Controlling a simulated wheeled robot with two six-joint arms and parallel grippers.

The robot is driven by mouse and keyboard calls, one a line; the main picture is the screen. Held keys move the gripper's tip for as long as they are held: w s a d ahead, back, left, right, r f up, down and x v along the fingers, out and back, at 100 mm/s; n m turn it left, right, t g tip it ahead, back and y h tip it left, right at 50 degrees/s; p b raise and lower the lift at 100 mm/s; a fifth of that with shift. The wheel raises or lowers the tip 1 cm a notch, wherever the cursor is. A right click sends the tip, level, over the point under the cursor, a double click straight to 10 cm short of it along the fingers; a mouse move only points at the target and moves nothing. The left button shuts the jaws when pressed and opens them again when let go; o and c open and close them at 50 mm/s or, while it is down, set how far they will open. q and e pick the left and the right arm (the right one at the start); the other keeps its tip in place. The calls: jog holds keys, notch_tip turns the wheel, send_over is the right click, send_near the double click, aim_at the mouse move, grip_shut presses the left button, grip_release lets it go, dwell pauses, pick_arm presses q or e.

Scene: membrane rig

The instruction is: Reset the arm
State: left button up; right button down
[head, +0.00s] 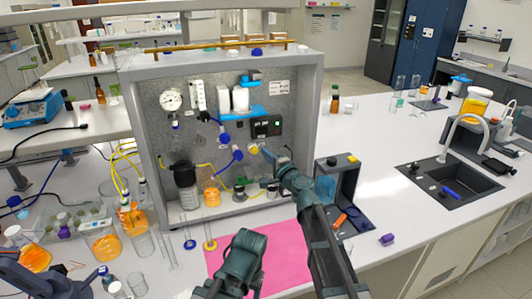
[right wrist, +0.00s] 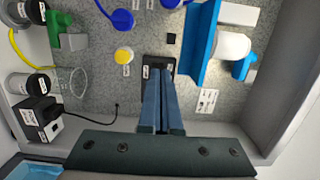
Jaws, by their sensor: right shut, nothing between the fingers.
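My right arm reaches up from the bottom of the head view into the grey membrane rig (head: 310,80). My right gripper (head: 267,152) is shut and empty, in front of the rig's back panel, just below the black display box (head: 266,127). In the right wrist view the two blue-grey fingers (right wrist: 159,75) lie together, their tips over a small black plate (right wrist: 158,62) on the speckled panel. I cannot tell whether they touch it. A yellow knob (right wrist: 124,54) and a blue knob (right wrist: 123,21) sit to the left of the fingertips.
A dark bottle (head: 187,185) and an orange-filled jar (head: 211,193) stand inside the rig. A grey open box (head: 347,172) stands right of my right forearm. A pink mat (head: 285,262) lies in front. Glassware crowds the left; a sink (head: 450,185) is at right.

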jog(key=s+d+f+n+g+h, duration=0.1)
jog(key=s+d+f+n+g, duration=0.1)
jog(key=s+f+n+g, duration=1.05)
jog(key=s+d+f+g+h, duration=0.1)
jog(key=s+d+f+h, duration=0.35)
jog(key=s+d, duration=0.4)
jog(key=s+d+f+g+h, duration=0.1)
jog(key=s+d+f+h, duration=0.35)
jog(key=s, duration=0.75)
jog(key=s+a+f+n+g+b, duration=0.1)
jog(key=s+a+f+n, duration=0.1)
jog(key=s+a, duration=0.4)
jog(key=a+n, duration=0.1)
jog(key=a, duration=0.2)
jog(key=shift+n+b, duration=0.3)
jog(key=shift+n, duration=0.05)
